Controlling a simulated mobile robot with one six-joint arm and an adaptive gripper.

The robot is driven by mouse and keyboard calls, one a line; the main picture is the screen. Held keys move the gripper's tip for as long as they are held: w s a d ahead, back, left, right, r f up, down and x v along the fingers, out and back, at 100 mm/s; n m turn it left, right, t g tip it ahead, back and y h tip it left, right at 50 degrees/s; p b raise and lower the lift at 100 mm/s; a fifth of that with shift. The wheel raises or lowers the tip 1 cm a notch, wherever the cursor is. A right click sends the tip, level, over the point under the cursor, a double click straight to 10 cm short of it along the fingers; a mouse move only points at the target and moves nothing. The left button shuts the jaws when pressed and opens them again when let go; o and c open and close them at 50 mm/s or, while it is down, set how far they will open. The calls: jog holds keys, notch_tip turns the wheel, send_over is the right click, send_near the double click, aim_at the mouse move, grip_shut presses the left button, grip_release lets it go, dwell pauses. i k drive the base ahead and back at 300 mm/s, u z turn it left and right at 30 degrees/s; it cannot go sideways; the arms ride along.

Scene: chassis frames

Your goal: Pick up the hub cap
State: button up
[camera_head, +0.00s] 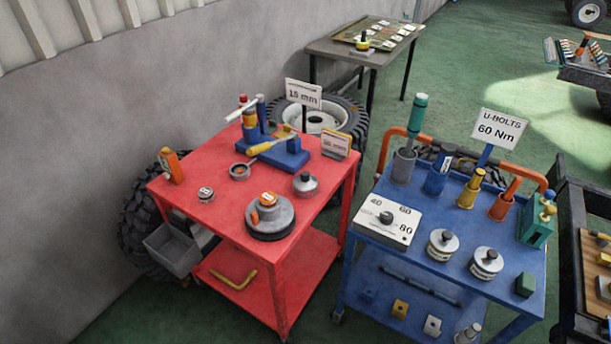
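Several round grey parts are on the red cart (220,222); I cannot tell for certain which is the hub cap. A larger grey disc on a black base (288,224) is at the front, with an orange piece on top. A small ring-shaped dish (233,172) lies left of the blue block, and a small labelled cylinder (206,195) stands near the left edge. My gripper is not in view.
A blue holder block (289,158) and a "15 mm" sign (304,94) stand at the cart's back. A grey bin (172,250) hangs at its left. The blue cart (462,267) stands close on the right, crowded with tools. Tyres are behind the red cart.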

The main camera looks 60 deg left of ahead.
aim_at(304, 185)
jog(key=u, duration=0.35)
jog(key=i, duration=0.6)
jog(key=u, duration=0.8)
jog(key=i, duration=0.55)
jog(key=u, duration=0.35)
